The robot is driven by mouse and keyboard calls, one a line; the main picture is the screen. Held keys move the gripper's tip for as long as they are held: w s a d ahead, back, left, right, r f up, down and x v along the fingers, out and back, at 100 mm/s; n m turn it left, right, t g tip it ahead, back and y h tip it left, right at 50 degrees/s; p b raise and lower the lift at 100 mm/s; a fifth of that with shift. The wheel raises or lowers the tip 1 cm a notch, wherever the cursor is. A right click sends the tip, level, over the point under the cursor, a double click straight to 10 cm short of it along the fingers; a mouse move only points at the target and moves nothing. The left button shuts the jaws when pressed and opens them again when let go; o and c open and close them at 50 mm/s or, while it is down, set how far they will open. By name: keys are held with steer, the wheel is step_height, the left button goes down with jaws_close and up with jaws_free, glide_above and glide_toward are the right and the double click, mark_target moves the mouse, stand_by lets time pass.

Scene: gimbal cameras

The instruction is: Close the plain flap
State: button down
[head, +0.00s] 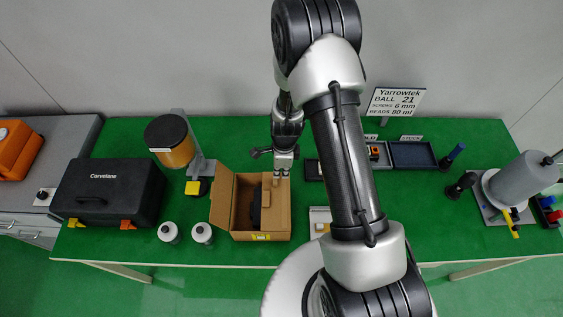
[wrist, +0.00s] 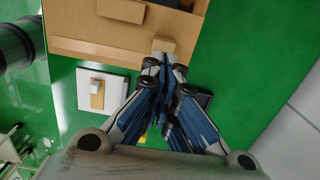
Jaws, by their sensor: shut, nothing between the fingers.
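An open cardboard box (head: 282,222) stands on the green bench in the head view. Its left flap (head: 223,199) leans outward, and its face looks bare. A yellow label is on the front side. A dark object (head: 257,207) lies inside. My gripper (head: 281,174) is at the box's back right, close to its edge; I cannot tell whether it touches. Which flap is the plain one is unclear.
A small white-and-tan item (head: 320,218) lies right of the box. Trays (head: 413,155) are further right.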

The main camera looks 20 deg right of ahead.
mark_target(280, 184)
steer(key=shift+a+f, duration=0.15)
steer(key=shift+f, duration=1.45)
steer(key=shift+w, duration=0.1)
steer(key=shift+a+f+b, duration=0.2)
steer(key=shift+f+b, duration=0.15)
steer(key=shift+f, duration=0.25)
steer(key=shift+s+d, duration=0.1)
steer(key=shift+s, duration=0.1)
steer(key=shift+d+r, duration=0.1)
steer(key=shift+r, duration=0.05)
steer(key=shift+d+r, duration=0.25)
steer(key=shift+d, duration=0.25)
steer(key=shift+r+p, duration=0.15)
steer(key=shift+p, duration=0.2)
step_height(280, 184, up, 14)
steer(key=p, duration=0.3)
steer(key=shift+f+p, duration=0.25)
steer(key=shift+p, duration=0.05)
